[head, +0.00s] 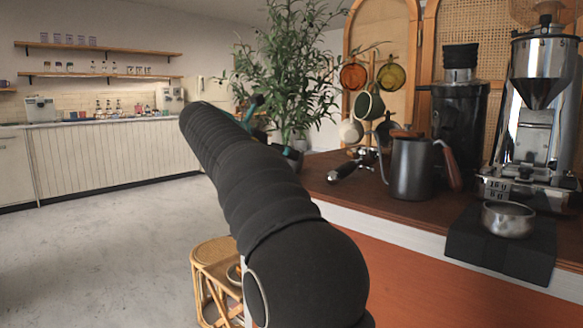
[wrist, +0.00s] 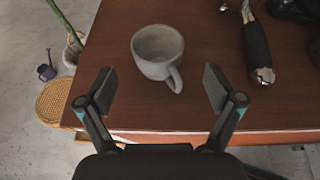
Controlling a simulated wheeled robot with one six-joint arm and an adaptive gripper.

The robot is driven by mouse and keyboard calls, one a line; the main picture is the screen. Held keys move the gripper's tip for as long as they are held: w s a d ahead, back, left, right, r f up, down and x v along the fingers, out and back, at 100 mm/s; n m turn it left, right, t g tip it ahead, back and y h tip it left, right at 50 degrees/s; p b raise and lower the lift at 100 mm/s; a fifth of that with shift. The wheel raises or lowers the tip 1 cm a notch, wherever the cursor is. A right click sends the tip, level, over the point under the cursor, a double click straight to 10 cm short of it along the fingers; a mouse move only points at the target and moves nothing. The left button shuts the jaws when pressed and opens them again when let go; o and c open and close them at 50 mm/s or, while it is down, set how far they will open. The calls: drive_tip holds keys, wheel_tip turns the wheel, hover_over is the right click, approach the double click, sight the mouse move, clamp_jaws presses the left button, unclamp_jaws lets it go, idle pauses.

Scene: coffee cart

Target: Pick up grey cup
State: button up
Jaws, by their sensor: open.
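The grey cup (wrist: 157,50) stands upright on the brown wooden counter (wrist: 110,30) in the wrist view, with its handle pointing toward the lower right. My gripper (wrist: 160,84) is open, with one finger on each side of the picture. The cup is ahead of the fingers, between their lines, and nothing is held. In the head view my dark arm reaches over the counter's left end, and I cannot make out the grey cup there for certain.
A portafilter (wrist: 258,48) lies right of the cup. In the head view a kettle (head: 411,170), a black grinder (head: 459,120) and a steel bowl (head: 509,219) on a dark mat (head: 470,240) stand on the counter. A rattan stool (head: 212,256) is below the counter's left end.

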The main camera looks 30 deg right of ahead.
drive_tip(key=shift+b+x, duration=0.55)
drive_tip(key=shift+x, duration=2.2)
drive_tip(key=shift+w+a, duration=0.1)
drive_tip(key=c, duration=1.3)
